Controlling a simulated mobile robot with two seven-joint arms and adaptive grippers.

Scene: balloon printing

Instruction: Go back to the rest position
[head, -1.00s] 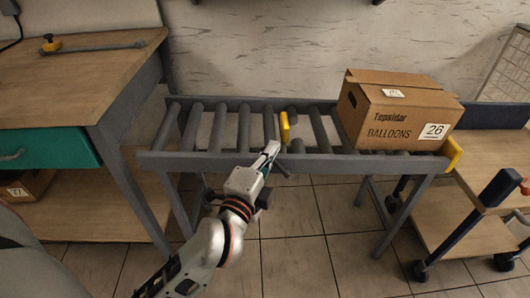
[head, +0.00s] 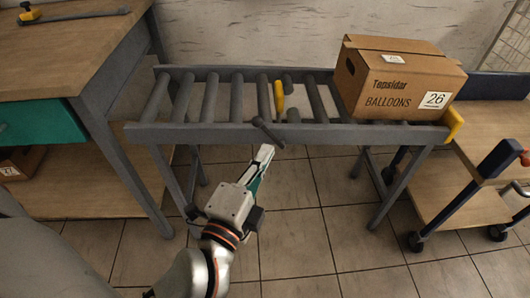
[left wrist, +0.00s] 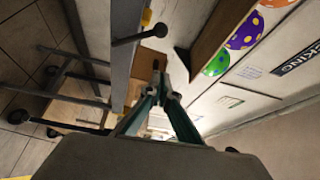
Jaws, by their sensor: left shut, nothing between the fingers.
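My left gripper (head: 262,158) is in the lower middle of the head view, in front of the roller conveyor's (head: 220,133) near rail and apart from it. In the left wrist view its fingers (left wrist: 160,90) come together with nothing between them. A cardboard balloon box (head: 398,86) marked 26 stands at the right end of the conveyor. My right gripper is in neither view.
A wooden workbench (head: 70,50) with a green drawer (head: 40,124) stands at the left. A wheeled cart (head: 480,130) stands at the right. The tiled floor (head: 300,235) in front is clear.

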